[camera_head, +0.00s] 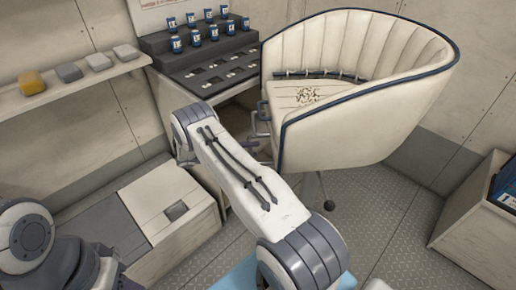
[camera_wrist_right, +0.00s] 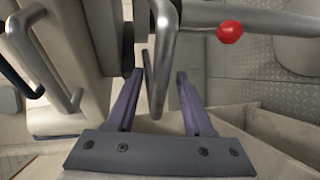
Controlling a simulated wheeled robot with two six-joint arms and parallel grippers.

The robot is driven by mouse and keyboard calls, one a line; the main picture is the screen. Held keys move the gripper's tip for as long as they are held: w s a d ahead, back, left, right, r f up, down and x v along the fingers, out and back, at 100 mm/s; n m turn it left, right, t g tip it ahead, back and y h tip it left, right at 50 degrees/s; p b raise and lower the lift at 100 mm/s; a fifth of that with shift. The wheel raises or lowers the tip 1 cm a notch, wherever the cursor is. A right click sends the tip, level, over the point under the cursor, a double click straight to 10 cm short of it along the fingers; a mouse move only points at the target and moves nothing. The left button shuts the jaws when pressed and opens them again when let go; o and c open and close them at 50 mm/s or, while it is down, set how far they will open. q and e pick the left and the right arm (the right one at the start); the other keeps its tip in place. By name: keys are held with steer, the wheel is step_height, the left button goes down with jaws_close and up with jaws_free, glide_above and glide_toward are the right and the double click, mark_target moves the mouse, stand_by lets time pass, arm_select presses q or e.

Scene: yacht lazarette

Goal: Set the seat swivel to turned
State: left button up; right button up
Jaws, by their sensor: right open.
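The seat (camera_head: 350,130) is a cream bucket chair with navy piping, at the upper right of the head view. It stands on a thin metal pedestal (camera_head: 325,190), partly hidden. A bent metal handle (camera_head: 262,118) shows at its left side. My right gripper (camera_head: 264,146) is just below that handle, its hand mostly hidden by my arm. In the right wrist view the purple fingers (camera_wrist_right: 158,80) are open, with a metal bar (camera_wrist_right: 163,60) showing between them; I cannot tell whether they touch it. A red knob (camera_wrist_right: 229,32) on a metal lever is at the upper right. My left gripper is out of view.
A stepped dark rack (camera_head: 205,55) with several blue cans stands left of the seat. A shelf (camera_head: 85,75) carries several small blocks. A cream locker (camera_head: 170,205) is at lower left and an open box (camera_head: 480,215) at right. Patterned floor (camera_head: 385,215) lies between.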

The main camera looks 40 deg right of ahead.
steer(key=shift+x, duration=1.6)
jaws_close()
steer(key=shift+a, duration=0.1)
